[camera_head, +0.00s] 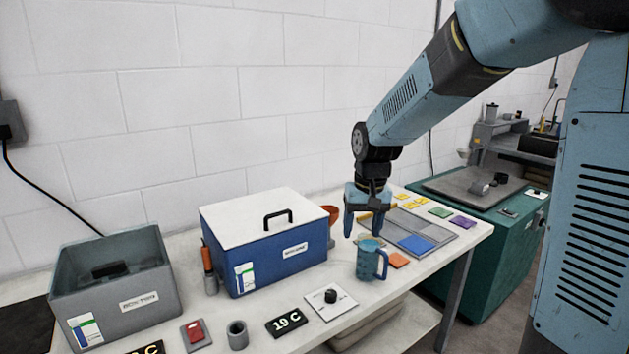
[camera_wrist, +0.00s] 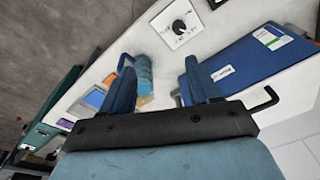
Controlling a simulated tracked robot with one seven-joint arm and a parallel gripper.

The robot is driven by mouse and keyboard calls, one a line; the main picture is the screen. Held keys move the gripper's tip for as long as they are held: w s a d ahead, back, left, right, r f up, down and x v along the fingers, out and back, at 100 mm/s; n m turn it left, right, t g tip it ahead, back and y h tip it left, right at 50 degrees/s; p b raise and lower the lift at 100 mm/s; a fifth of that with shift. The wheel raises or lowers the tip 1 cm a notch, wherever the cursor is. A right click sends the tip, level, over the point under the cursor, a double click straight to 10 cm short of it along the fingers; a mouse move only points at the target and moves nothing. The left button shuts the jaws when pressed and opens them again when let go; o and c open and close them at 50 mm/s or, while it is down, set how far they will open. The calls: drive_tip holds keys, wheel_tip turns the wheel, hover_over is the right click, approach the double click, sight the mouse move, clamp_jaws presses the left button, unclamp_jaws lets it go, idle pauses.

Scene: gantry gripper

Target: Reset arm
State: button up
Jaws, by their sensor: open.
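My gripper (camera_head: 370,222) hangs from my arm above the right part of the white table, fingers pointing down. It is open, with nothing visible between its fingers. A blue mug (camera_head: 369,262) stands on the table just below and in front of the gripper, its handle to the right. In the wrist view my gripper (camera_wrist: 158,75) shows its two blue fingers spread apart. The mug (camera_wrist: 144,72) lies beside the left finger there, partly hidden by it.
A blue box with a white lid (camera_head: 285,255) stands left of my gripper. An open grey bin (camera_head: 150,305) is further left. A tray with coloured tiles (camera_head: 440,245) lies right. A green bench (camera_head: 470,265) stands beyond.

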drive_tip(key=s+d+r+t, duration=0.1)
drive_tip(key=s+d+r, duration=0.2)
drive_tip(key=s, duration=0.4)
drive_tip(key=s+d+r+t, duration=0.2)
drive_tip(key=s+d+r, duration=0.2)
drive_tip(key=s, duration=0.3)
drive_tip(key=s+d+r+m+t, duration=0.1)
drive_tip(key=s+d+r, duration=0.2)
drive_tip(key=s+d, duration=0.2)
drive_tip(key=shift+s+d+r+h, duration=0.2)
drive_tip(key=shift+s+h, duration=0.1)
drive_tip(key=shift+s, duration=1.05)
